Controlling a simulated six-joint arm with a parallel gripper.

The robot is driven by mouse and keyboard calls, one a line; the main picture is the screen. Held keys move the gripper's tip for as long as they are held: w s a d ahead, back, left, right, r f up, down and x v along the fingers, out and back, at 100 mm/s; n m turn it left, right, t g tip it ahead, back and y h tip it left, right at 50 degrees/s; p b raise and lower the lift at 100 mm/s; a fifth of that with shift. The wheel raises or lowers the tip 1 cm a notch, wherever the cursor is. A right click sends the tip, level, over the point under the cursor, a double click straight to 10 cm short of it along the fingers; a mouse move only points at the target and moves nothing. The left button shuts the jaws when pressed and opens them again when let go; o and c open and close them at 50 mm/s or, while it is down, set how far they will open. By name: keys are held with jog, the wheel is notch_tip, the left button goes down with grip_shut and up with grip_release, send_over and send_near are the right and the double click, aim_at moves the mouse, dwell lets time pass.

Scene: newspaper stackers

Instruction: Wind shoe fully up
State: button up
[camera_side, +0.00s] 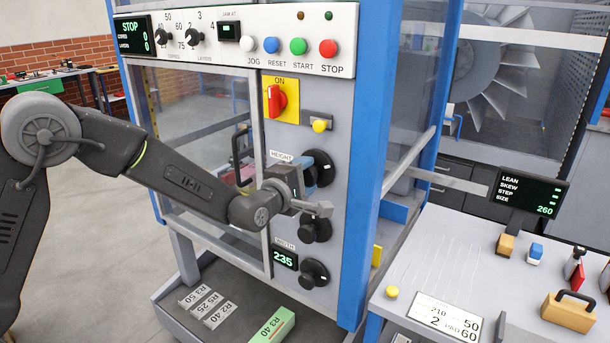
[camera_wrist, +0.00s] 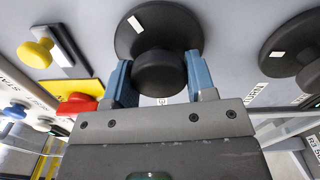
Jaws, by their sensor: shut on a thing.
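My gripper (camera_side: 309,178) is at the machine's front panel, at the upper black knob (camera_side: 325,168) beside the HEIGHT label (camera_side: 282,155). In the wrist view, the blue fingers of my gripper (camera_wrist: 160,76) are on either side of the knob's round grip (camera_wrist: 160,75), shut on it. A white mark (camera_wrist: 136,24) shows on the knob's wide disc. A second black knob (camera_side: 316,229) sits below, partly behind my wrist. A third knob (camera_side: 315,274) is lower, beside a display reading 235 (camera_side: 285,259). I cannot pick out the shoe itself.
A yellow knob (camera_side: 320,125) and a red ON switch (camera_side: 277,101) sit above my gripper. A row of buttons (camera_side: 288,46) is higher up. A blue post (camera_side: 385,170) stands right of the panel. A tray (camera_side: 250,295) holding labelled blocks lies below.

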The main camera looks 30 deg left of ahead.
dwell(0.3)
jog(key=o, duration=0.9)
jog(key=s, duration=1.4)
jog(key=shift+w, duration=0.1)
